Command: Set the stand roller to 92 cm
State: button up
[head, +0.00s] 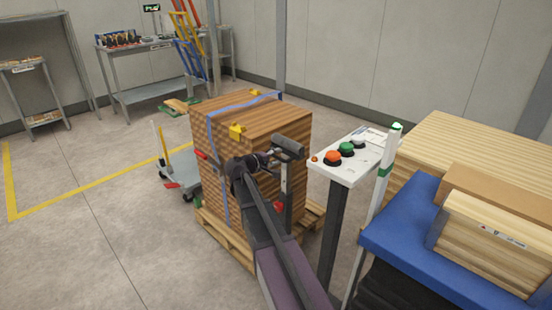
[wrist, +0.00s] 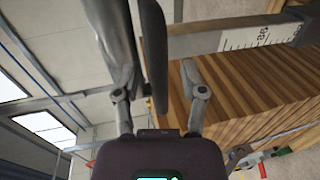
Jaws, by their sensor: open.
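The stand roller (head: 289,147) is a dark grey cylinder on top of an upright post (head: 286,188), in front of the wood stack. My gripper (head: 266,158) is at the roller's left end. In the wrist view, turned on its side, the dark roller (wrist: 154,60) lies between the two open fingers of my gripper (wrist: 148,48). It is close to the left finger, with a gap to the right one. Whether the fingers touch it I cannot tell. The post's white scale (wrist: 262,36) shows graduations and small sideways numbers in the eighties; the setting is not clearly readable.
The strapped wood stack (head: 255,130) stands on a pallet (head: 226,240) right behind the roller. A control panel (head: 345,160) with several buttons is right of it. A blue table (head: 400,225) bears boards at far right. Open floor (head: 100,235) lies left.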

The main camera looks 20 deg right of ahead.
grip_shut()
jog(key=shift+r, duration=0.1)
jog(key=shift+r+p, duration=0.45)
jog(key=shift+p, duration=0.1)
grip_release()
jog(key=shift+f, duration=0.2)
